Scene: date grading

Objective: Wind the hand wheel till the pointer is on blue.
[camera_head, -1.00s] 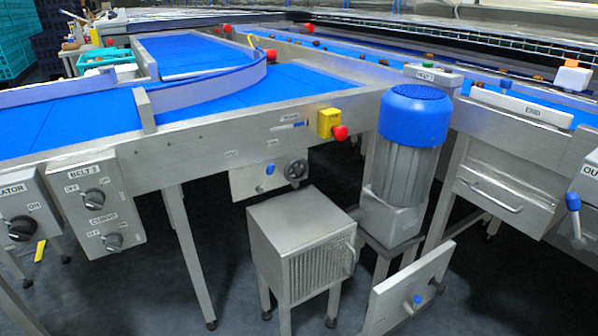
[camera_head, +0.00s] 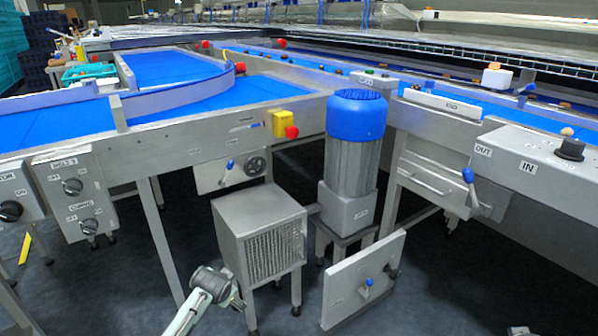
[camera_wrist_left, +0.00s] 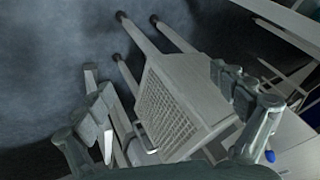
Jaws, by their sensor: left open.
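The hand wheel (camera_head: 255,165) is a small dark grey wheel on a steel panel (camera_head: 208,178) under the belt frame. A blue-tipped lever (camera_head: 229,165) stands to its left. My left gripper (camera_head: 230,294) is low at the bottom of the head view, in front of the steel box and well below the wheel. In the left wrist view its fingers (camera_wrist_left: 165,90) are apart and empty, with the box beyond. My right gripper is out of view.
A steel box with a grille (camera_head: 275,248) stands on legs below the wheel. Right of it are a blue-capped motor (camera_head: 355,150) and a low panel with a blue-handled lever (camera_head: 345,290). A yellow box with a red button (camera_head: 285,124) sits on the frame.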

